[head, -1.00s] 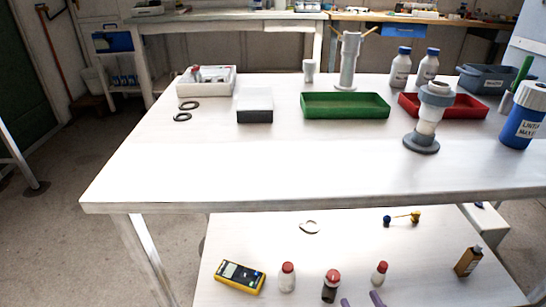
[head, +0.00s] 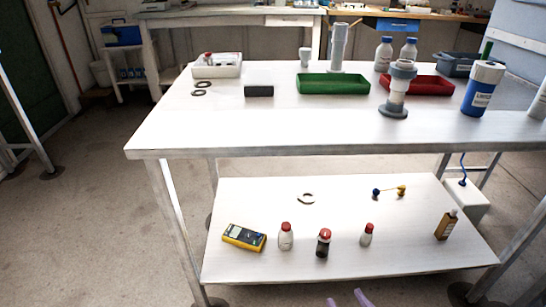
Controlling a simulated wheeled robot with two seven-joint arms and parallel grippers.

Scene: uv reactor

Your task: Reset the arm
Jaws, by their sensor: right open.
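My right gripper (head: 346,299) shows only as two purple fingertips at the bottom edge of the head view. The fingertips are apart and nothing shows between them. They appear below the front edge of the lower shelf (head: 400,262) in the picture. The rest of the right arm is out of frame. My left gripper and arm are not in view.
The white table (head: 280,125) holds a green tray (head: 333,84), a red tray (head: 432,87), a grey-white fitting (head: 398,90) and a blue container (head: 482,90). The shelf carries a yellow meter (head: 243,237), small bottles (head: 324,243) and a brown bottle (head: 446,224). Floor at left is clear.

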